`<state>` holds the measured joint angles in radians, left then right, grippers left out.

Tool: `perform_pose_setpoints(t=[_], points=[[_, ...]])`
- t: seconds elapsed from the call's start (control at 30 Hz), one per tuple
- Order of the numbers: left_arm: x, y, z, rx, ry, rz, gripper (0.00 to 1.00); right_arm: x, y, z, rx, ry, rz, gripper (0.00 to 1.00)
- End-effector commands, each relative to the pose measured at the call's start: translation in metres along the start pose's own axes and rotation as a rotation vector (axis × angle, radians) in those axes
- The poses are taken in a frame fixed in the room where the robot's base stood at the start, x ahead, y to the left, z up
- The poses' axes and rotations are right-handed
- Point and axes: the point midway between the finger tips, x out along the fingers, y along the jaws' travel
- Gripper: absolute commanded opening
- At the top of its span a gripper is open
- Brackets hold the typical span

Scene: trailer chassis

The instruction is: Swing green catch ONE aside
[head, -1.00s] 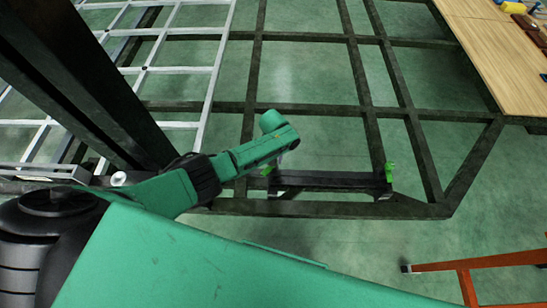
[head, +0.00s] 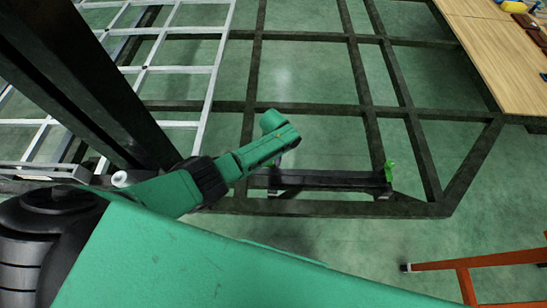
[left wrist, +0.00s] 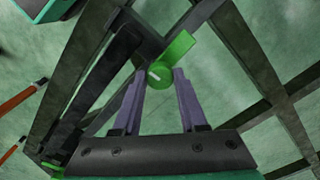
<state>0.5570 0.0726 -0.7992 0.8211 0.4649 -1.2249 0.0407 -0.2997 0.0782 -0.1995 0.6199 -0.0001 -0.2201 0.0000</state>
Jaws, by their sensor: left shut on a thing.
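A bright green catch (left wrist: 178,48), a round knob with a short flat arm, sits at one end of a black bar in the left wrist view. My left gripper (left wrist: 160,78) has its two purple fingers shut on the round knob. The flat arm points up and right, away from the bar. In the head view, my left gripper (head: 279,163) is over the left end of the black bar (head: 330,180) and hides this catch. A second green catch (head: 389,171) stands at the bar's right end. No labels show which is ONE.
The dark chassis frame (head: 355,80) spreads around the bar, with open gaps over a green floor. A silver grid (head: 210,85) lies at left. A wooden table (head: 490,45) is at top right, and an orange stand (head: 465,270) is at lower right.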

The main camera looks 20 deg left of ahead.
Motion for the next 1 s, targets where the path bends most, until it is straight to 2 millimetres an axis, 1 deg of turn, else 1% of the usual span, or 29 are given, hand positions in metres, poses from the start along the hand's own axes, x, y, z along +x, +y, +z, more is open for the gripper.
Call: perform_pose_setpoints(t=[0.2, 0.67, 0.7, 0.73, 0.77, 1.0], points=[[0.0008, 0.0006, 0.0010, 0.053, -0.003, 0.002, 0.00, 0.0000, -0.0002, 0.0001, 0.000, 0.000, 0.000, 0.50], [0.0007, 0.0006, 0.0007, 0.065, -0.002, 0.001, 0.00, 0.0000, -0.0001, 0.0002, -0.001, 0.000, 0.000, 0.50], [0.0006, 0.0006, 0.0007, 0.065, -0.002, 0.001, 0.57, 0.0000, -0.0001, 0.0002, -0.001, 0.000, 0.000, 0.50], [0.0006, 0.0005, 0.0006, 0.065, -0.002, 0.001, 0.68, 0.0000, -0.0001, 0.0002, -0.001, 0.000, 0.000, 0.50], [0.0005, 0.0005, 0.0006, 0.065, -0.002, 0.001, 0.72, 0.0000, 0.0000, 0.0002, -0.001, 0.000, 0.000, 0.50], [0.0001, 0.0003, 0.0001, 0.064, 0.000, 0.001, 0.72, -0.0001, 0.0005, 0.0003, -0.001, 0.000, 0.001, 0.50]])
